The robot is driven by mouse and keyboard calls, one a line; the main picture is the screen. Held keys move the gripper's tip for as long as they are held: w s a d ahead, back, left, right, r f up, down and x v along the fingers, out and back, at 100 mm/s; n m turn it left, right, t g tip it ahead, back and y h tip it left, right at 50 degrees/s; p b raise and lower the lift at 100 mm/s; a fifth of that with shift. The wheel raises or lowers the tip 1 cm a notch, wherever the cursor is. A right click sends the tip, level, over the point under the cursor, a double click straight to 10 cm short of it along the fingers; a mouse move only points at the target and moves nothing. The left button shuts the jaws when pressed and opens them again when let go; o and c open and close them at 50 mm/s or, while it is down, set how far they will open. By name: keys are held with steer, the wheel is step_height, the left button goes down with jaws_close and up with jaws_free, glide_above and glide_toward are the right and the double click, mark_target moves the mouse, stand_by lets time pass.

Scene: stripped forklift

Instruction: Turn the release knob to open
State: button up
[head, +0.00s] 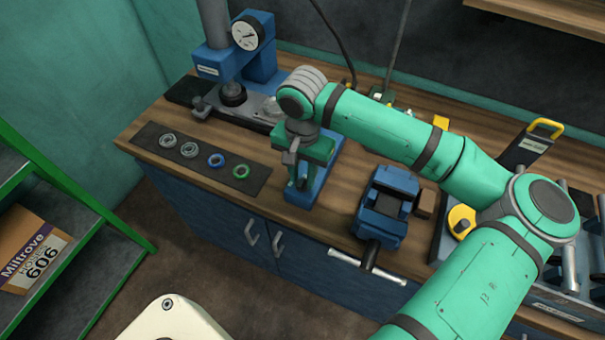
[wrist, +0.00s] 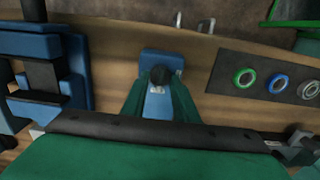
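A broad green shape (wrist: 150,160) with a dark edge fills the wrist view's bottom.
A blue vise (head: 385,207) with a long bar stands right of the stand. A blue gauge press (head: 240,60) stands behind left. A dark mat (head: 165,140) with several rings lies left. A yellow-knobbed device (head: 461,219) is farther right. Green steps (head: 75,255) stand left of the table.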

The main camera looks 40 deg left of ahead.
jaws_close()
steer(key=shift+n, duration=0.4)
steer(key=n, duration=0.4)
steer(key=shift+n, duration=2.1)
jaws_free()
